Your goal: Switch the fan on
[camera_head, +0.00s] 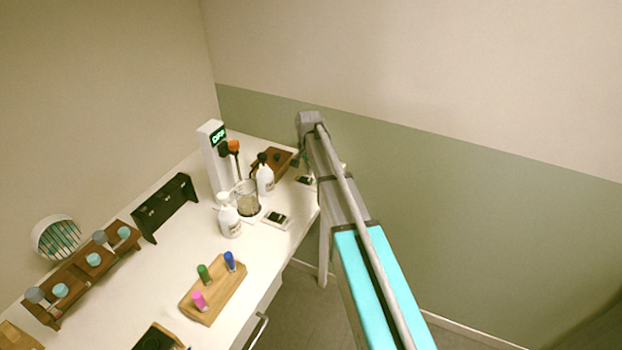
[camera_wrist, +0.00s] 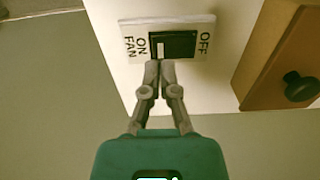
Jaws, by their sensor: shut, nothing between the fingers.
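The fan switch (camera_wrist: 180,46) shows in the wrist view as a black rocker on a white plate (camera_wrist: 134,28) marked ON FAN at left and OFF at right. A pale bar lies across the rocker's ON end; I cannot tell its setting from this. My gripper (camera_wrist: 160,66) is shut and empty, its fingertips over the rocker's ON-side lower edge. I cannot tell whether they touch. In the head view a small black-and-white switch (camera_head: 306,180) by the table's right edge looks like this one. A round white fan-like object (camera_head: 50,238) with teal slats stands at the far left.
Another switch plate (camera_head: 275,218) lies beside a glass beaker (camera_head: 246,197) and white bottles (camera_head: 229,219). A white column (camera_head: 211,159) has a green lit display. A wooden tray (camera_wrist: 262,62) is right of the switch. Wooden racks stand left; the table's front edge is close.

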